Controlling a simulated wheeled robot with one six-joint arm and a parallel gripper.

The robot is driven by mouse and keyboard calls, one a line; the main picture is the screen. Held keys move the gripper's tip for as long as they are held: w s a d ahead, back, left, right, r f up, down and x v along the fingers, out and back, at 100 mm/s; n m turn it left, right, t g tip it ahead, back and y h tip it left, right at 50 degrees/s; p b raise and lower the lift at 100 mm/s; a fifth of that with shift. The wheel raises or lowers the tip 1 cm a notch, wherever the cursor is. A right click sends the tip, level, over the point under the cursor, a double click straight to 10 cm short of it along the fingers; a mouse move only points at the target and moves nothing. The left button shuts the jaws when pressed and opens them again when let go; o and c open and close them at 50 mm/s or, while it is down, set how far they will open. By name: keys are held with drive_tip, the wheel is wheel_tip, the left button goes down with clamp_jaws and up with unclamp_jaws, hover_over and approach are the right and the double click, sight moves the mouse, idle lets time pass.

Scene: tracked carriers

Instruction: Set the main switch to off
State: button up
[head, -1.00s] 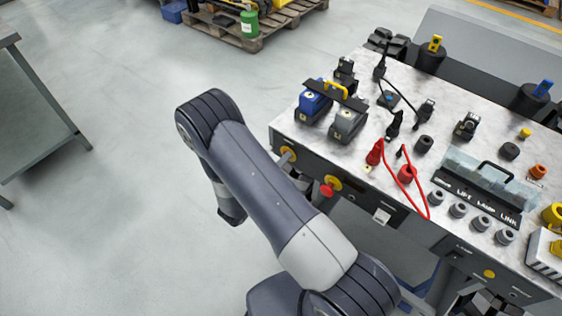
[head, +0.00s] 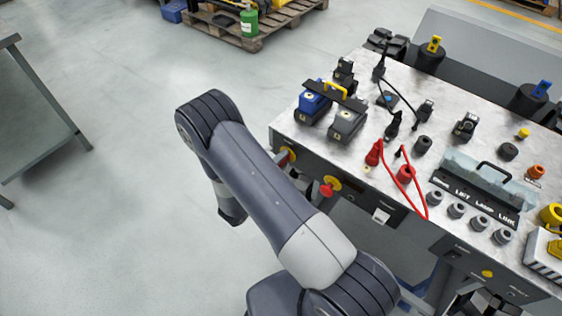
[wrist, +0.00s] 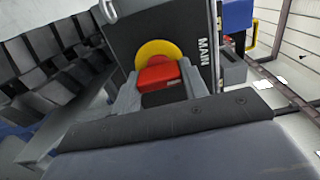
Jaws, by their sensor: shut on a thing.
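The main switch has a red handle (wrist: 158,74) on a round yellow plate (wrist: 160,49), beside the white word MAIN on a dark panel in the wrist view. My gripper (wrist: 160,84) is shut on the red handle, with a grey finger at each side. In the head view, the main switch (head: 287,154) shows at the left end of the bench front, partly covered by my arm. I cannot read the switch's position marks.
A second red and yellow control (head: 329,188) sits on the same front panel, to the right. The bench top (head: 375,175) carries blue and grey connectors, a red cable and a clear-covered box. A grey table (head: 40,120) stands at the left, with open floor between.

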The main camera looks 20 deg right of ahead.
drive_tip(key=o, duration=1)
drive_tip(key=b+v, duration=0.1)
drive_tip(key=v, duration=1)
drive_tip(key=shift+w, duration=0.1)
drive_tip(key=p+x, duration=0.1)
drive_tip(key=x, duration=1)
